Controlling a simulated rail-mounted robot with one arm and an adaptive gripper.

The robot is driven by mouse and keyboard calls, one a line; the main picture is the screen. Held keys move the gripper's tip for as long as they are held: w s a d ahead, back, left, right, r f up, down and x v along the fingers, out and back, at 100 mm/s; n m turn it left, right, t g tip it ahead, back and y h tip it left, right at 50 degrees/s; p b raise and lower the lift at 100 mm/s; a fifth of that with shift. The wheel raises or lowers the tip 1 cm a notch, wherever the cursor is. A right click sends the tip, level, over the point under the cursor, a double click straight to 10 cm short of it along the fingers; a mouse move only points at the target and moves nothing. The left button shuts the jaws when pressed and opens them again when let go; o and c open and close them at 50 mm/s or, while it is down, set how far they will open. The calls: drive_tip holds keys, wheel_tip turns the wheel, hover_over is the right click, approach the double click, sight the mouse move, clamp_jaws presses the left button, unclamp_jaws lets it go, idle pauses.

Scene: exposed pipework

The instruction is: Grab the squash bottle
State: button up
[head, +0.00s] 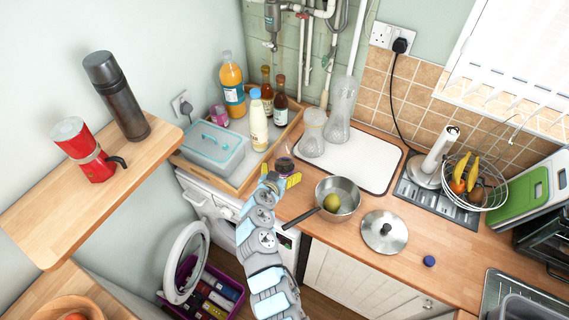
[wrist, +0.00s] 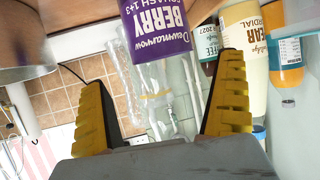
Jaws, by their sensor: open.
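The squash bottle is a dark bottle (head: 284,164) near the front edge of the counter, beside the wooden tray. The gripper holds nothing, and I cannot tell whether a finger touches the bottle.
A saucepan (head: 337,200) holding a green fruit stands close right, its handle toward my arm. The wooden tray (head: 243,181) on the left carries a blue-grey box (head: 213,148), a cordial bottle (head: 258,125) and other bottles. Glass vessels (head: 311,135) stand behind on a white board (head: 365,160).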

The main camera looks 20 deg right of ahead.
sight(282, 170)
drive_tip(key=shift+d+f, duration=0.1)
drive_tip(key=shift+w+d+f, duration=0.1)
drive_tip(key=shift+w+f, duration=0.05)
drive_tip(key=shift+w+d+f, duration=0.15)
drive_tip(key=shift+w+d, duration=0.05)
drive_tip(key=shift+w, duration=0.2)
drive_tip(key=shift+w+d+f, duration=0.1)
drive_tip(key=shift+w+d, duration=0.1)
drive_tip(key=shift+w, duration=0.2)
drive_tip(key=shift+w+d+f, duration=0.2)
drive_tip(key=shift+w+f, duration=0.1)
drive_tip(key=shift+x, duration=1)
drive_tip(key=c, duration=1.2)
